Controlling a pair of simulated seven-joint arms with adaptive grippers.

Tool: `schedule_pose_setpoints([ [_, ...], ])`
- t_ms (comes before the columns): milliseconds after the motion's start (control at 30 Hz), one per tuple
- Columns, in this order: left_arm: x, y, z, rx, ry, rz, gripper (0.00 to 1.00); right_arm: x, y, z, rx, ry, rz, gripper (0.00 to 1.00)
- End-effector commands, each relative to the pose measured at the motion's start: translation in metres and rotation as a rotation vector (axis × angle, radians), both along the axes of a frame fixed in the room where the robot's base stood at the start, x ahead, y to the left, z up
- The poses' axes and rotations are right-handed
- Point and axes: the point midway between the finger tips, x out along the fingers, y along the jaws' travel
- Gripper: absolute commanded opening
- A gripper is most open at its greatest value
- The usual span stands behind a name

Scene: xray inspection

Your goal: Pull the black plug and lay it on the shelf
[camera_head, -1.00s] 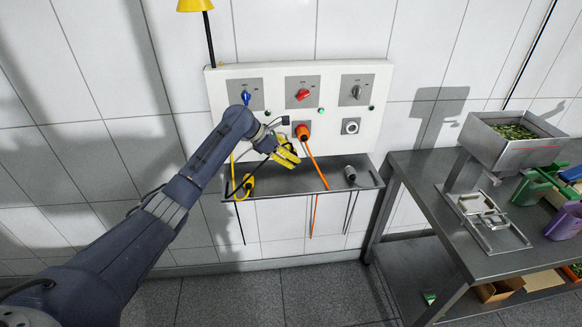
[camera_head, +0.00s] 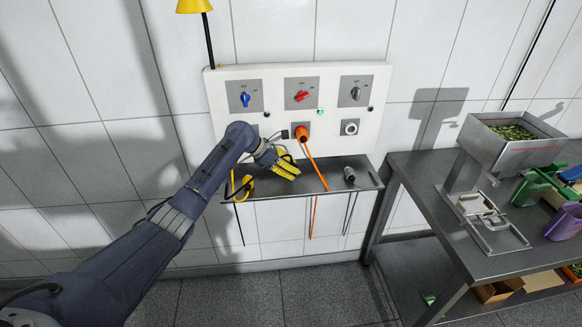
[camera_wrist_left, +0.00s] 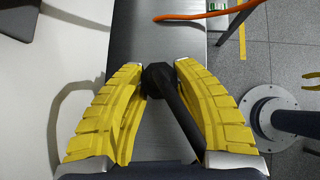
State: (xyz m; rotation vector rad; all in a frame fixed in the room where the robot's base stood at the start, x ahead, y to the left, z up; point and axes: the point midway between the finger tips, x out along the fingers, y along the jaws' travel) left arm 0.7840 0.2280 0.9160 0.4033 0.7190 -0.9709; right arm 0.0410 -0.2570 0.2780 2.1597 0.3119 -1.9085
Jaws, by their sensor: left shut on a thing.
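My left gripper (camera_head: 288,168) has its yellow fingers low over the narrow metal shelf (camera_head: 330,184) under the white panel. In the left wrist view, the black plug (camera_wrist_left: 158,80) is between the fingers of my left gripper (camera_wrist_left: 160,72), its dark length slanting down to the right. The shelf surface (camera_wrist_left: 150,45) is behind it; I cannot tell whether the plug touches it. In the head view the plug is hidden by the hand. The left socket (camera_head: 254,131) is partly covered by my arm.
An orange plug (camera_head: 302,133) sits in the middle socket, its cable hanging across the shelf. The right socket (camera_head: 350,127) is empty. A metal table (camera_head: 420,195) stands right.

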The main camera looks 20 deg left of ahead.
Motion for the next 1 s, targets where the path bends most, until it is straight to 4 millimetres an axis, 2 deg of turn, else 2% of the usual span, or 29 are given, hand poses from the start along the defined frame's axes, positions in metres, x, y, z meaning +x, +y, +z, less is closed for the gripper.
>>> schedule_pose_setpoints([
  [1000, -0.0001, -0.0002, -0.0089, -0.001, 0.001, 0.000, 0.00, -0.0001, 0.0002, 0.0000, 0.000, 0.000, 0.000, 0.44],
])
